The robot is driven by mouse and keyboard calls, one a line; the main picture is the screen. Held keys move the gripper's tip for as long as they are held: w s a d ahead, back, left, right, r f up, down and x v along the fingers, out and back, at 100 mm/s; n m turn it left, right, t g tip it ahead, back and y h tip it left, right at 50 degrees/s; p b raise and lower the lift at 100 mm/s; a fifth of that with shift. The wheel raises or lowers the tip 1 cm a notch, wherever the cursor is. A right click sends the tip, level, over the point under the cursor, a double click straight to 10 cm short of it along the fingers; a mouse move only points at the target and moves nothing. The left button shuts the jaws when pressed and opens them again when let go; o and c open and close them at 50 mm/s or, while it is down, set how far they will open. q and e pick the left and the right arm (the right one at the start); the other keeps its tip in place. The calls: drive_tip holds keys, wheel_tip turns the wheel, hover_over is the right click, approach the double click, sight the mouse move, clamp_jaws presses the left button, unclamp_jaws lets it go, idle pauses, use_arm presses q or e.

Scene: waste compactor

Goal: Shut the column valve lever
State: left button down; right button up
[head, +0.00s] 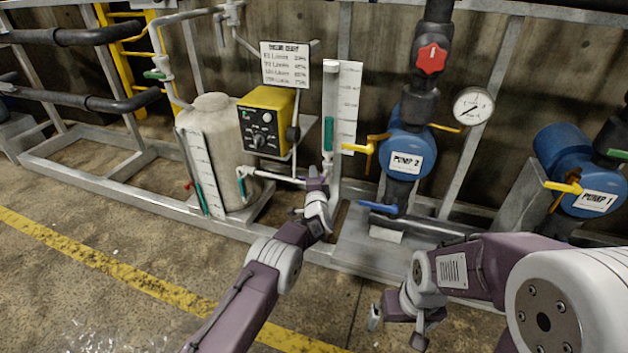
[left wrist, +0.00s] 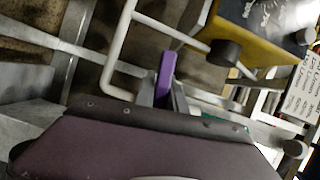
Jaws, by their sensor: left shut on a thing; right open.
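The clear column (head: 331,100) with its white scale stands upright left of PUMP 2. In the left wrist view, my left gripper (left wrist: 164,95) is shut on a purple lever (left wrist: 165,72), which sticks out between the fingers near a white pipe. The lever's exact angle to the pipe is hard to tell. My right gripper (head: 396,322) is open and empty, low over the floor.
A pale tank (head: 212,125) and a yellow control box (head: 267,118) stand left of the column. PUMP 2 (head: 405,150), with yellow and blue levers, stands to its right. PUMP 1 (head: 575,170) is farther right.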

use_arm(q)
drive_tip(key=shift+r+m+t+b, duration=0.3)
drive_tip(key=shift+r+m, duration=0.05)
drive_tip(key=shift+m, duration=0.35)
drive_tip(key=shift+r, duration=0.1)
drive_tip(key=c, duration=1.4)
unclamp_jaws()
drive_tip(key=shift+w+d, duration=0.1)
drive_tip(key=shift+d, duration=0.05)
